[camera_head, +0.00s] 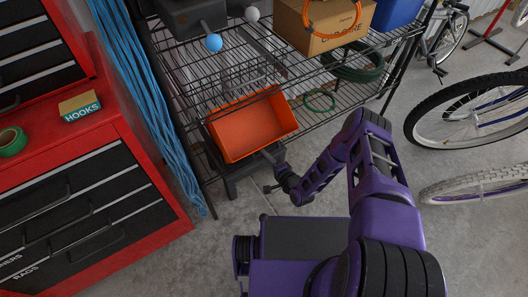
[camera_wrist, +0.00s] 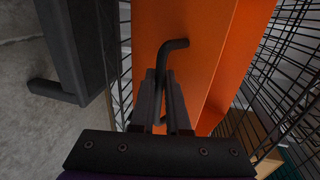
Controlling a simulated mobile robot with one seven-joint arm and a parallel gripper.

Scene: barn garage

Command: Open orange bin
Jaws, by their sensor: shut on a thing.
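The orange bin (camera_head: 250,128) sits at the lower part of the black wire rack in the head view, its open top facing me and its inside looking empty. In the wrist view its orange front panel (camera_wrist: 200,22) fills the upper middle, with a dark bent handle (camera_wrist: 175,45) on it. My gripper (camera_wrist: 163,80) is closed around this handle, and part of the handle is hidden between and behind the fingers. In the head view my gripper (camera_head: 273,156) is at the bin's lower right front edge, small and partly unclear there.
The wire rack (camera_head: 300,80) holds a cardboard box (camera_head: 318,30) and a green coiled hose (camera_head: 355,65). A red tool chest (camera_head: 150,185) stands at the left, with blue rope (camera_head: 135,75) hanging beside it. A bicycle (camera_head: 480,110) is at the right. Concrete floor is clear in front.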

